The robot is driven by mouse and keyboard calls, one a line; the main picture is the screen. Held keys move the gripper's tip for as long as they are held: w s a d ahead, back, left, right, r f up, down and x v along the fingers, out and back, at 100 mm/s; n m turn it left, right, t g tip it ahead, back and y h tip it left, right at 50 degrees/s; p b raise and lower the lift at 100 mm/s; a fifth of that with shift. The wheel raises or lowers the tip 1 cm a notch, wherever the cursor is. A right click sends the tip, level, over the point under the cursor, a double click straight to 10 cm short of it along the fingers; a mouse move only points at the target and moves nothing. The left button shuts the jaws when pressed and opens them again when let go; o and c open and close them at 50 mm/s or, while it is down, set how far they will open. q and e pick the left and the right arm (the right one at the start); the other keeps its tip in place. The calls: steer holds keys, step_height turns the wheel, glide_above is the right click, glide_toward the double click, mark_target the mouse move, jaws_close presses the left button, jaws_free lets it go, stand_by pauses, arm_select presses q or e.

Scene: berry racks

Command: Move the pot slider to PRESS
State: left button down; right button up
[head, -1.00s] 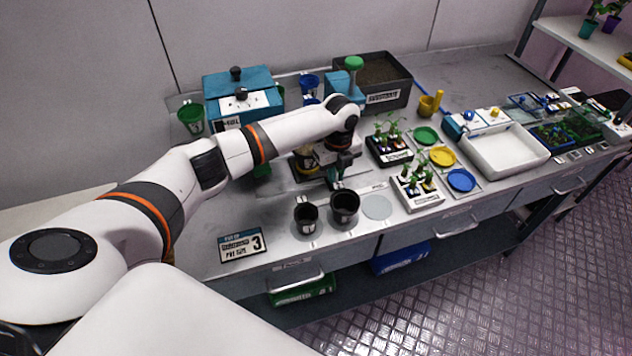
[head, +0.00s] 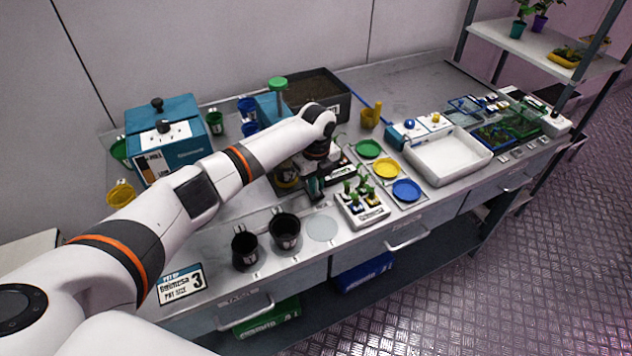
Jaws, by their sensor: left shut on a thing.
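The blue press (head: 270,108) with a green knob (head: 277,83) stands at the back of the bench, partly hidden by my left arm. My left gripper (head: 315,187) is low over the bench in front of the press, pointing down. It is shut at the pot slider, whose handle is hidden by the fingers. A dark pot with a yellowish part (head: 287,178) shows just left of the gripper, under my forearm. The exact stop of the slider and the PRESS mark are hidden. My right gripper is not in view.
A blue box machine (head: 165,140) stands at the left. A white seedling rack (head: 364,210) is close right of the gripper. Coloured dishes (head: 387,168) and a white tray (head: 447,160) lie farther right.

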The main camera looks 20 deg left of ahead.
arm_select(q)
steer(key=shift+w+r, duration=0.2)
steer(key=shift+r, duration=0.05)
steer(key=c, duration=1.5)
jaws_free()
steer(key=shift+d+f, duration=0.1)
steer(key=shift+d, duration=0.05)
steer(key=shift+o, duration=0.2)
steer(key=shift+w+f, duration=0.1)
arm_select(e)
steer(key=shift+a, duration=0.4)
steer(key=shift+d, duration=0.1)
